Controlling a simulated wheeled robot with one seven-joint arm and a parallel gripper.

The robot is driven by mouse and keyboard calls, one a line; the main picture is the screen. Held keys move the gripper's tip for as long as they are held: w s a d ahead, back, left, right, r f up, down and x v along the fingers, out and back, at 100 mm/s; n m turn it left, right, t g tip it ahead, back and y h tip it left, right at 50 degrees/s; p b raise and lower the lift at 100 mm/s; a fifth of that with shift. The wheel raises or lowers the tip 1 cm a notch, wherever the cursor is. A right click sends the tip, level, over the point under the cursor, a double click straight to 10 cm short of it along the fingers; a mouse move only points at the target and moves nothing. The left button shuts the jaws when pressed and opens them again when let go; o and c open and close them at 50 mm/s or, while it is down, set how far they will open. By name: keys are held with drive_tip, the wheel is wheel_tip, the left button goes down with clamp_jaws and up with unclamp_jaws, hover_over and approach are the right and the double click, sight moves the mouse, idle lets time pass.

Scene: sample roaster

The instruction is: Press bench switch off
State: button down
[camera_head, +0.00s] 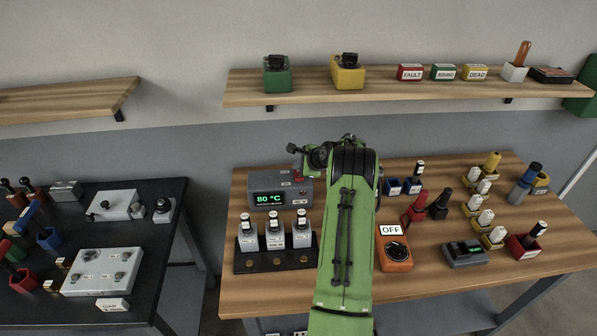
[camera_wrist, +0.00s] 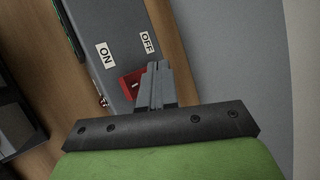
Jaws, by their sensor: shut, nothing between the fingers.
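The bench switch is a red rocker (camera_wrist: 131,84) on a grey box, between an ON label (camera_wrist: 105,56) and an OFF label (camera_wrist: 148,42) in the wrist view. My gripper (camera_wrist: 157,68) is shut and empty. Its tips overlap the OFF side of the red rocker; I cannot tell whether they touch it. In the head view the grey box (camera_head: 262,184) shows a green 80 °C display, and a bit of red (camera_head: 299,177) shows at its right. My arm's end partly covers this area there, and the fingertips cannot be made out.
A dark rack with several labelled bottles (camera_head: 273,233) stands in front of the grey box. An orange box (camera_head: 394,260) with a dial and an OFF card is right of my arm. A wooden shelf (camera_head: 400,91) runs above the wooden bench (camera_head: 440,290).

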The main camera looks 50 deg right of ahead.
drive_tip(key=shift+r, duration=0.15)
drive_tip(key=shift+s+a+r+p, duration=0.15)
drive_tip(key=shift+r+p, duration=0.35)
drive_tip(key=shift+r, duration=0.35)
drive_tip(key=shift+s+a+r+p, duration=0.1)
drive_tip(key=shift+r+p, duration=0.4)
drive_tip(key=shift+r, duration=0.3)
drive_tip(key=shift+s+a+r+p, duration=0.15)
drive_tip(key=shift+r+p, duration=0.35)
drive_tip(key=shift+r, duration=0.35)
drive_tip(key=shift+f, duration=0.1)
